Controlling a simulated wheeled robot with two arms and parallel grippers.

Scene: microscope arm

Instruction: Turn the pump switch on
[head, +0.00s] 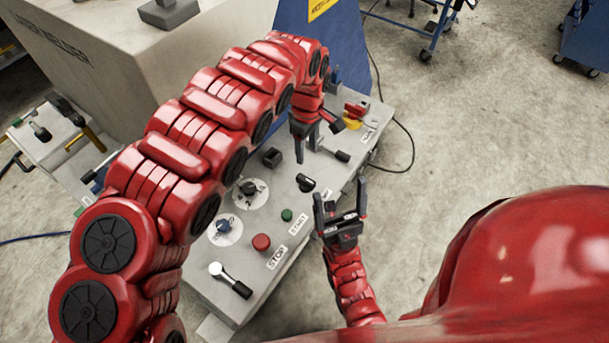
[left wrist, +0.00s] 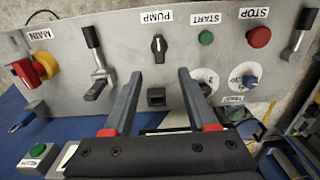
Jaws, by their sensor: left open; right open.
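The pump switch is a black rotary knob (head: 305,182) on the grey control panel (head: 205,287). In the left wrist view the knob (left wrist: 158,46) stands upright in the picture, beside the PUMP label (left wrist: 157,17). My left gripper (head: 313,140) is open and empty over the panel, between the pump knob and the main switch. In the left wrist view its fingertips (left wrist: 160,76) are spread, with the knob beyond the gap between them. My right gripper (head: 340,190) is open and empty near the panel's right edge, to the right of the knob.
A green start button (head: 287,215) and red stop button (head: 261,242) lie nearby. A lever (left wrist: 95,68) stands between the knob and the red-yellow main switch (left wrist: 36,69). A black square fitting (left wrist: 156,97) is beside the knob. Another lever (head: 230,280) is at the near end.

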